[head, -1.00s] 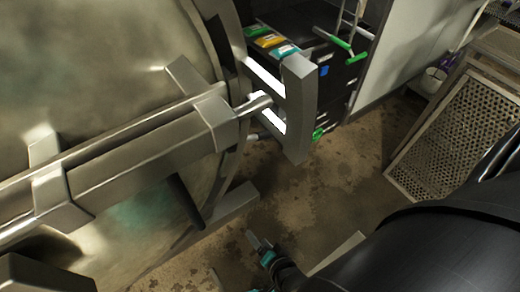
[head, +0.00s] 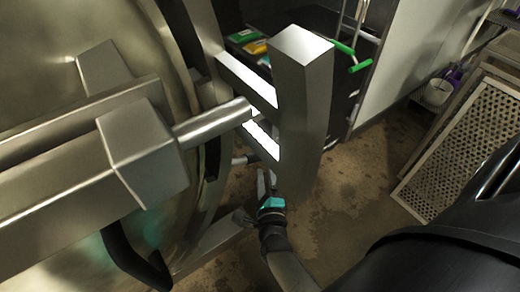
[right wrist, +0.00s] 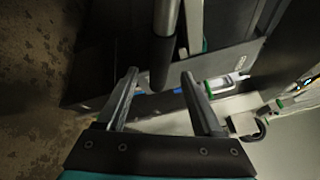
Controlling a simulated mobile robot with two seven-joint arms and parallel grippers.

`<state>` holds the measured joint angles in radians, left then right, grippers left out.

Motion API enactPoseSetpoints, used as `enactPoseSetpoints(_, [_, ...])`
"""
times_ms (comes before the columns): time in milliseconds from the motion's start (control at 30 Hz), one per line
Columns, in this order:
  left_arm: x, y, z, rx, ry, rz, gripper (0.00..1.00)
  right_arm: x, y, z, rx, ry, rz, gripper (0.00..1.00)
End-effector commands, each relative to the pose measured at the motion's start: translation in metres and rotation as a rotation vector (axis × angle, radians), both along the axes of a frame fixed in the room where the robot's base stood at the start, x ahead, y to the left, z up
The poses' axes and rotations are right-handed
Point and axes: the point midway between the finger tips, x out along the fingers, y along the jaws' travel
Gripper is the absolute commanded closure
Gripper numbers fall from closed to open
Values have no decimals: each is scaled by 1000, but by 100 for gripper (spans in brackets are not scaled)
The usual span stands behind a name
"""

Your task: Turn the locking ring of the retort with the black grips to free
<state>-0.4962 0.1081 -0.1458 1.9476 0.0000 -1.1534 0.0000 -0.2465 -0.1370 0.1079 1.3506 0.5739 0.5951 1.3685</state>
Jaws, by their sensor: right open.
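The retort's round metal door (head: 45,45) fills the left of the head view, crossed by a thick metal bar (head: 60,165). A black grip (head: 130,255) juts out low on the door side. A second dark rod end (head: 242,160) shows beside the upright metal frame (head: 305,100). My right gripper (head: 266,185) is below that frame, near the rod end. In the right wrist view my right gripper (right wrist: 160,75) is open. A dark-ended rod (right wrist: 163,65) reaches down between its fingertips; I cannot tell whether they touch it. My left gripper is out of view.
A perforated metal panel (head: 465,135) leans at the right, with a white bucket (head: 438,90) behind it. A dark cart with green handles (head: 352,66) stands behind the frame. Stained floor (head: 360,165) is open between them.

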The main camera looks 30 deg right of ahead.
Motion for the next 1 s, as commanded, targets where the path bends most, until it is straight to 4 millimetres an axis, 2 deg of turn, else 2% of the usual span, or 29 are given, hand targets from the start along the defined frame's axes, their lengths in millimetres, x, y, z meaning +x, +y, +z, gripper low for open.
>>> enactPoseSetpoints(33, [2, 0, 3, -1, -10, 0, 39, 11, -5, -1, -1, -4, -2, 32])
enactPoseSetpoints(200, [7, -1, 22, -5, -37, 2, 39, 40, -19, -2, -1, -2, 0, 32])
enactPoseSetpoints(433, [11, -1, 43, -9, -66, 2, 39, 67, -32, -2, -2, 1, 1, 32])
enactPoseSetpoints(633, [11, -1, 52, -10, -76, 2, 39, 77, -37, -1, -2, 3, 2, 32])
enactPoseSetpoints(933, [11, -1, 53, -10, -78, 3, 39, 78, -38, -1, -2, 3, 2, 32])
enactPoseSetpoints(1000, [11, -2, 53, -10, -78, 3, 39, 78, -37, -1, -2, 3, 2, 39])
